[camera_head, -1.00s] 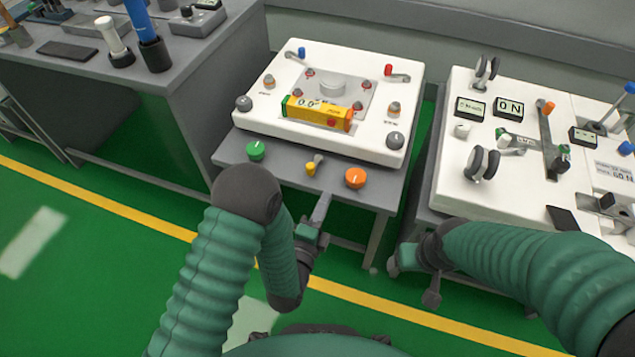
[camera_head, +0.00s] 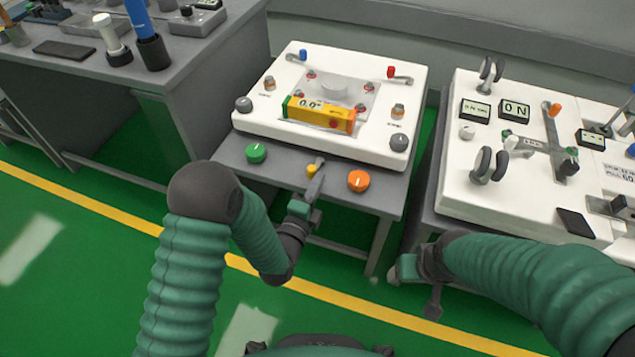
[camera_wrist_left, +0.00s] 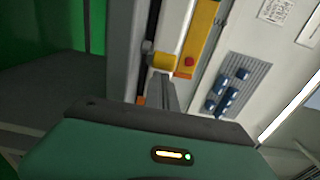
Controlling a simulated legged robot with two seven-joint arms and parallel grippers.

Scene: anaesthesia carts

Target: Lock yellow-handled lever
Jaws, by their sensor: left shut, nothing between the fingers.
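The yellow-handled lever (camera_head: 311,170) is on the front ledge of the grey cart, between a green knob (camera_head: 256,153) and an orange knob (camera_head: 358,181). Its short metal arm points up and slightly right. My left gripper (camera_head: 316,182) is shut and empty, its tip right at the lever in the head view and partly covering it. In the left wrist view the yellow handle (camera_wrist_left: 163,62) lies just beyond the fingers (camera_wrist_left: 160,88); whether they touch cannot be told. My right gripper (camera_head: 408,268) hangs low in front of the right cart, its fingers unclear.
Behind the ledge, a white panel (camera_head: 262,115) carries a yellow-orange meter (camera_head: 318,113), knobs and small blue and red levers. A second white panel (camera_head: 455,185) with gauges stands to the right. A grey workbench (camera_head: 85,75) is at left. Green floor is open in front.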

